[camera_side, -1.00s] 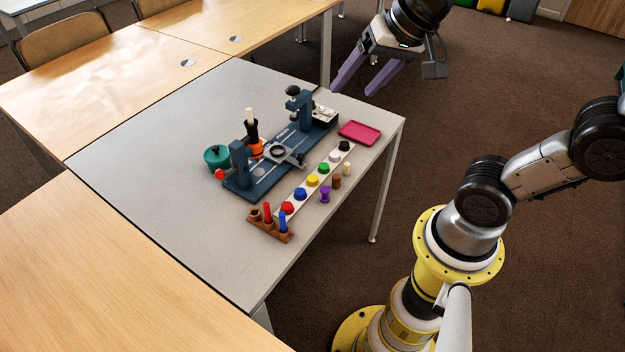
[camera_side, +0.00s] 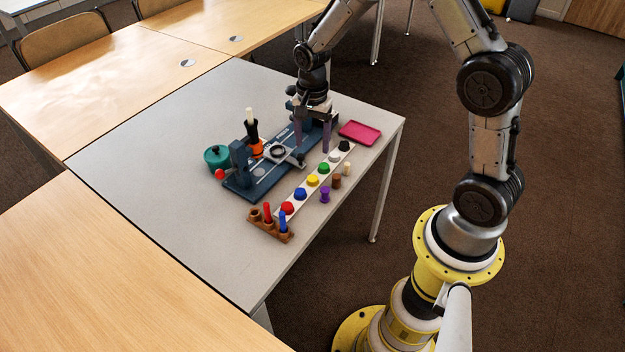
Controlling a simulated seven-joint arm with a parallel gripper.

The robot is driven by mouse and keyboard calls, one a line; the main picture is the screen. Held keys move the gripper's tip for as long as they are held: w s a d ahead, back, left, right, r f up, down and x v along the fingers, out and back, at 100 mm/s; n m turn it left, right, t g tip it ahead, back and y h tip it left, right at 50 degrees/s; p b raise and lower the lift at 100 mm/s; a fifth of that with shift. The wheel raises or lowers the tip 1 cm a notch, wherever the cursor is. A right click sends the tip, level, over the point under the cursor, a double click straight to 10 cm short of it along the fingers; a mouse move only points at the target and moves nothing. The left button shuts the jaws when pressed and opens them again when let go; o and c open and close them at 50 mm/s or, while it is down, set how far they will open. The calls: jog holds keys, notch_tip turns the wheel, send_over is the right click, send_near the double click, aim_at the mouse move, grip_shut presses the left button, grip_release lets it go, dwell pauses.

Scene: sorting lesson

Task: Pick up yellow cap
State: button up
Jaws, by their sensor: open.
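The yellow cap (camera_side: 312,181) sits on a white strip (camera_side: 295,199) on the grey table, in a row between the blue cap (camera_side: 300,194) and the green cap (camera_side: 324,169). My gripper (camera_side: 313,142) points down, open and empty, above the far part of the row. It is up and behind the yellow cap in the picture, in front of the dark blue fixture. Its purple fingers stand apart with nothing between them. Their exact height over the table is hard to tell.
The dark blue fixture (camera_side: 243,186) stands close behind the row. A pink tray (camera_side: 360,132) lies at the right. A purple peg (camera_side: 325,194) and other small pegs stand in front. A brown rack (camera_side: 270,232) with red and blue pegs is at the near end. The table's left part is clear.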

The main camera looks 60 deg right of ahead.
aim_at(312, 178)
notch_tip(312, 178, down, 12)
dwell(0.6)
grip_shut()
dwell(0.4)
